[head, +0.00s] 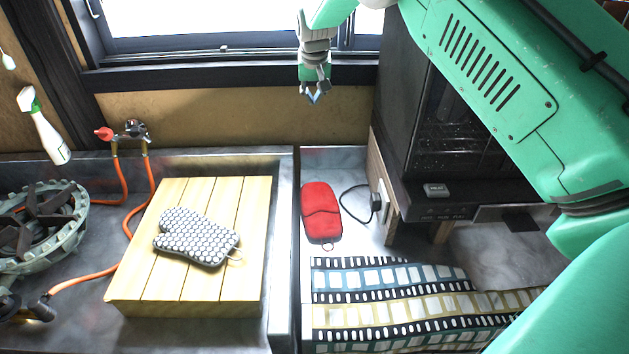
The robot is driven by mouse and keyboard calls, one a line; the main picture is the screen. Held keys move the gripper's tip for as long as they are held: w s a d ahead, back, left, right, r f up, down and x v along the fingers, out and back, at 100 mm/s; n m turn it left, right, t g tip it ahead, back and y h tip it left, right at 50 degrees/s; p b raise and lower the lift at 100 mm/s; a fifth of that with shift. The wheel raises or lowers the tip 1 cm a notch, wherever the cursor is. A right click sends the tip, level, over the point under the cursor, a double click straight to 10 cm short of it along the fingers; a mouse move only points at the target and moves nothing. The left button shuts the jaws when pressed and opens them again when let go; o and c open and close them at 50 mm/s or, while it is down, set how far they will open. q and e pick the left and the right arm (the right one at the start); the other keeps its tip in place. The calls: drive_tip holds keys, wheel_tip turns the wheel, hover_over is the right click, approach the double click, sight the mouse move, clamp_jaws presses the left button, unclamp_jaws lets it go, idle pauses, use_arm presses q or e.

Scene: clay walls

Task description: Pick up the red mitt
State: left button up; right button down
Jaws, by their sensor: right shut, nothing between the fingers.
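The red mitt (321,212) lies flat on the grey counter, just right of the raised counter edge, with a small hanging loop at its near end. My right gripper (314,98) hangs fingers down in front of the window sill, above and behind the red mitt and apart from it. It is shut and empty. A second mitt, grey with white dots (195,238), lies on the wooden slatted board (225,195) to the left. My left gripper is not in view.
A black appliance (455,150) stands right of the red mitt, with a dark cable and plug (374,200) between them. A filmstrip-patterned cloth (400,310) lies in front. A burner (40,225), orange hose (85,282) and spray bottle (45,130) are at left.

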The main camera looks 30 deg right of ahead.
wheel_tip(320, 180, down, 12)
drive_tip(key=d+b, duration=0.2)
drive_tip(key=b, duration=1.4)
approach(316, 174)
drive_tip(key=b+x, duration=0.1)
drive_tip(key=x, duration=0.5)
drive_tip(key=shift+w+d+f, duration=0.15)
drive_tip(key=shift+d+f, duration=0.1)
drive_tip(key=shift+f, duration=0.1)
drive_tip(key=shift+w+f, duration=0.1)
drive_tip(key=shift+f, duration=0.25)
drive_tip(key=shift+s+a+r, duration=0.3)
drive_tip(key=shift+s+a, duration=0.3)
drive_tip(key=shift+a, duration=0.1)
drive_tip(key=shift+s+a, duration=0.15)
drive_tip(key=shift+s, duration=0.2)
drive_tip(key=shift+s+a, duration=0.3)
drive_tip(key=shift+s, duration=0.25)
drive_tip(key=shift+s+f, duration=0.1)
drive_tip(key=shift+s, duration=0.2)
